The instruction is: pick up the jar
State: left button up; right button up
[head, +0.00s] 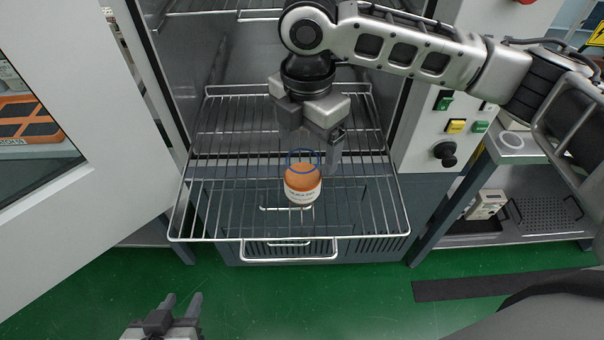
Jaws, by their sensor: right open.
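The jar (302,188) has an orange upper part and a white label band with dark print. It stands upright on the pulled-out wire rack, near its front middle. A thin blue ring shows at the jar's top. My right gripper (310,154) reaches in from the right and points down over the jar. Its fingers are apart, one to each side of the jar's top, and it holds nothing. Whether a finger touches the jar cannot be told. My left gripper (182,302) is low at the bottom left, its two fingers apart and empty, far from the rack.
The wire rack (225,208) sticks out of an open steel cabinet, with a front handle bar. The open white door (100,190) stands at the left. A control panel (433,150) with buttons and a black knob is at the right, beside a metal shelf table (520,205).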

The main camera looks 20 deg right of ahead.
aim_at(303, 170)
jog(key=f, duration=0.7)
jog(key=shift+w+a+f, duration=0.15)
jog(key=shift+a+f, duration=0.15)
jog(key=c, duration=1.3)
jog(key=shift+o, duration=0.2)
jog(key=shift+r, duration=0.1)
